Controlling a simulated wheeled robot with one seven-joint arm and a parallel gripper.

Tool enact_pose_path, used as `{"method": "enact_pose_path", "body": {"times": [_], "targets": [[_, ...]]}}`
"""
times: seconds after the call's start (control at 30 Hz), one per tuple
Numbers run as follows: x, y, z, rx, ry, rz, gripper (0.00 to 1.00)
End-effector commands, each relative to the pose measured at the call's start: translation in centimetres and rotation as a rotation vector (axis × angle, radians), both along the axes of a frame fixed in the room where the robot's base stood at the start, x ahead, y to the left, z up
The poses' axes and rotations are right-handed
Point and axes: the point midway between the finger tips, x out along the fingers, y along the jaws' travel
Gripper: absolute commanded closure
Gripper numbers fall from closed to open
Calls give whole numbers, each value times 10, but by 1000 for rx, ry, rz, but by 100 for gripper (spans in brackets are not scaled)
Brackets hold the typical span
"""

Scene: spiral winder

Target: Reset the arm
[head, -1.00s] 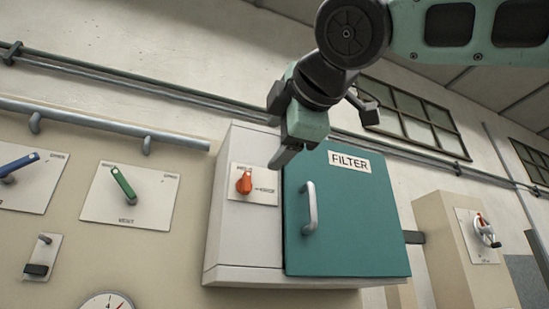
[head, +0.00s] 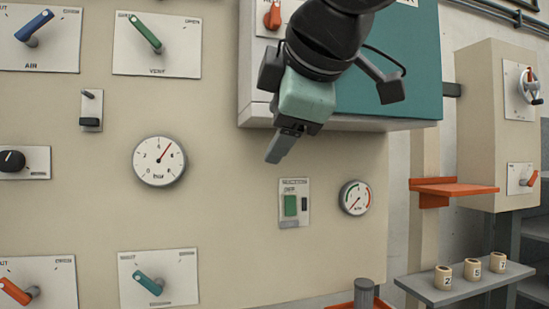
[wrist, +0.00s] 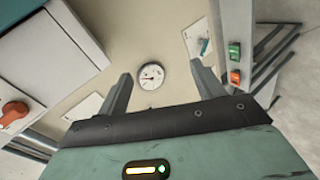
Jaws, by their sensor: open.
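My gripper (head: 283,145) hangs in the upper middle of the head view, in front of the wall panel (head: 230,220) and the lower edge of the teal-doored filter cabinet (head: 425,70). In the wrist view my gripper (wrist: 160,90) has its two fingers spread apart. Nothing is between them but the panel in the background, with a round gauge (wrist: 151,76). Part of the cabinet is hidden behind my arm in the head view.
The panel carries a bar gauge (head: 159,161), a green vent lever (head: 146,32), a blue air lever (head: 35,25), a teal lever (head: 149,283) and a green switch (head: 291,205). An orange shelf (head: 455,187) and a grey shelf (head: 465,284) with three numbered cups stand at right.

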Motion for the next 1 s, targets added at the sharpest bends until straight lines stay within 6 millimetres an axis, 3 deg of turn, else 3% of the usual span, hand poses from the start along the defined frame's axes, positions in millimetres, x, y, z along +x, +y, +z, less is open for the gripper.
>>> {"method": "enact_pose_path", "body": {"times": [0.03, 0.2, 0.4, 0.5, 0.6, 0.7, 0.83, 1.0], "targets": [[-1, -3, -40, 7, 95, -27, 33], [-21, -21, -162, 61, 410, -161, 33], [-75, -66, -288, 129, 766, -428, 33], [-108, -91, -337, 162, 913, -587, 33], [-137, -113, -369, 186, 1019, -728, 33], [-158, -128, -388, 204, 1081, -827, 33], [-169, -135, -398, 214, 1114, -884, 33], [-170, -136, -398, 216, 1116, -888, 33]]}}
